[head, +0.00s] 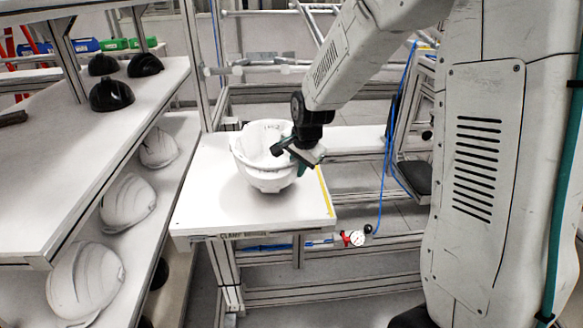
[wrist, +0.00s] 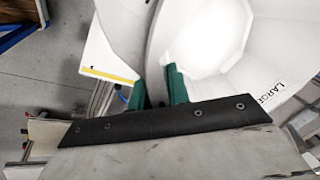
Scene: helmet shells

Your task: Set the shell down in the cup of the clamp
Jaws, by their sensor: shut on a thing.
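A white helmet shell (head: 260,148) is over the white clamp table (head: 205,205) in the head view, with its open side up. My gripper (head: 298,160) is shut on the shell's right rim. In the wrist view the green fingers of my gripper (wrist: 162,88) pinch the rim of the shell (wrist: 205,45), and its hollow inside shows. A white cup of the clamp (head: 268,182) shows just under the shell. The shell hides most of the cup, and I cannot tell whether the two touch.
A shelf on the left carries black shells (head: 112,94) on top and white shells (head: 128,200) below. A gauge with a red fitting (head: 353,238) sticks out by the table's right front corner. A blue hose (head: 390,150) hangs behind.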

